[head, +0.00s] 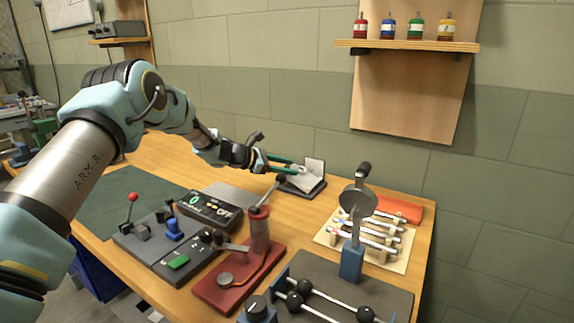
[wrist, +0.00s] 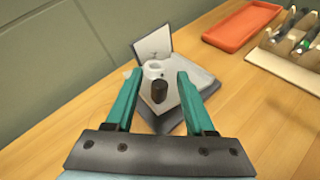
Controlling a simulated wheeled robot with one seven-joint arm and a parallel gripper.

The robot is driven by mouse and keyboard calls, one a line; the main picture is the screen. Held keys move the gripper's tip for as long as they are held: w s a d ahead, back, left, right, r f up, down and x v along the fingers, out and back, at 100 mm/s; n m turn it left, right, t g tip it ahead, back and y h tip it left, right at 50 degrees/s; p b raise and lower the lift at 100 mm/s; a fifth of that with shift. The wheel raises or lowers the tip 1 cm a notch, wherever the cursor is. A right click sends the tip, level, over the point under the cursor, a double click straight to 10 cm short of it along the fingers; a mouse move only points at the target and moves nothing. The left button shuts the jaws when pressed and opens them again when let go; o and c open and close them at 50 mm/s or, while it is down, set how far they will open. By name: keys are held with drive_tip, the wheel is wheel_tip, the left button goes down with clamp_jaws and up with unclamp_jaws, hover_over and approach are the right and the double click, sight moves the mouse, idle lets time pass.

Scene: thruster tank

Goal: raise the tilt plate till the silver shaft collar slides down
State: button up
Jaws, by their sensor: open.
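The tilt-plate device stands on the wooden bench near the wall. In the wrist view it has a light grey plate (wrist: 196,86) over a dark base (wrist: 160,124), with a light upright panel (wrist: 152,42) at the back. A pale ring, apparently the silver shaft collar (wrist: 153,69), sits on the plate near the panel. A dark knob (wrist: 159,91) stands in front of it. My gripper (wrist: 157,74) is open and empty, its green fingers either side of the knob and collar in the picture; I cannot tell whether they touch anything. In the head view my gripper (head: 298,169) is beside the upright panel (head: 314,167).
An orange tray (wrist: 243,24) and a rack of metal rods (head: 365,235) lie to the right. A red-based press (head: 225,290), a control box (head: 208,209) and a stand with a round head (head: 352,262) stand nearer. Bare bench lies around the device.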

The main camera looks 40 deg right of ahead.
drive_tip(key=shift+d, duration=0.1)
clamp_jaws()
idle(0.4)
idle(1.0)
